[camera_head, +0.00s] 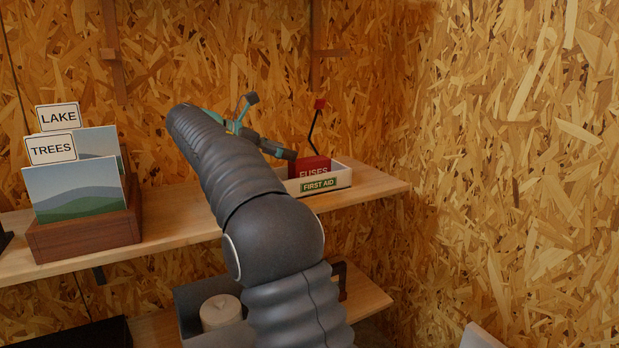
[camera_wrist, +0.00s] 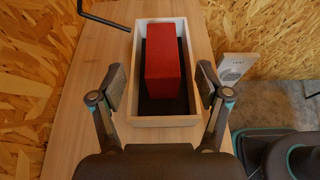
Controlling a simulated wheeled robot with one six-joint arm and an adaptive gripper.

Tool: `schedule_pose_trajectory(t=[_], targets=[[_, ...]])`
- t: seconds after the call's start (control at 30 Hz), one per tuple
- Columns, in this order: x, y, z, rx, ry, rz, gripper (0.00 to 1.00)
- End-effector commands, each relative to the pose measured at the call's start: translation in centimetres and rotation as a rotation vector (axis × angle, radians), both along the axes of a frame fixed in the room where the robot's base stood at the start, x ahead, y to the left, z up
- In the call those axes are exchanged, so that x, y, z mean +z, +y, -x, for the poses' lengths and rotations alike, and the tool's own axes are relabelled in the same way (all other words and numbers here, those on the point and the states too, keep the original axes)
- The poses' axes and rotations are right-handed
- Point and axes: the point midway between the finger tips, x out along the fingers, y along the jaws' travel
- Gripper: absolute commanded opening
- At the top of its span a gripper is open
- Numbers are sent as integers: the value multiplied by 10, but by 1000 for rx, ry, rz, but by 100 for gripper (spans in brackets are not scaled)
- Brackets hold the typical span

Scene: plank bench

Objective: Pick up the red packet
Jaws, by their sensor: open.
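The red packet (camera_wrist: 165,62) stands in a white open box with a dark floor. In the head view the red packet (camera_head: 309,168) is marked "FUSES" and is partly hidden by the box front and my arm. The white box (camera_head: 342,179) carries a green "FIRST AID" label. My gripper (camera_wrist: 160,88) is open in the wrist view, with one finger on each side of the box's near part. The fingers are apart from the packet and nothing is between their pads. In the head view my gripper (camera_head: 270,140) is partly hidden behind my arm.
The box rests on a plank shelf (camera_head: 376,186) near its right end. A wooden holder (camera_head: 84,232) with "LAKE" and "TREES" cards stands at left. A lower shelf holds a grey bin (camera_head: 190,298).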

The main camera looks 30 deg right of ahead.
Motion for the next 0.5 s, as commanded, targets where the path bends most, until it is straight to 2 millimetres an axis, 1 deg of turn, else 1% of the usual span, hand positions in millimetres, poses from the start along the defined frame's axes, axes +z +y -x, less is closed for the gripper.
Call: schedule_pose_trajectory(t=[0.03, 0.13, 0.37, 0.5], targets=[[-4, -9, 1, -4, -1, 0, 76], [-9, -19, 0, -1, -1, -1, 76], [-13, -29, 0, -1, -2, -1, 76], [-20, -40, 0, -2, -1, -1, 76]])
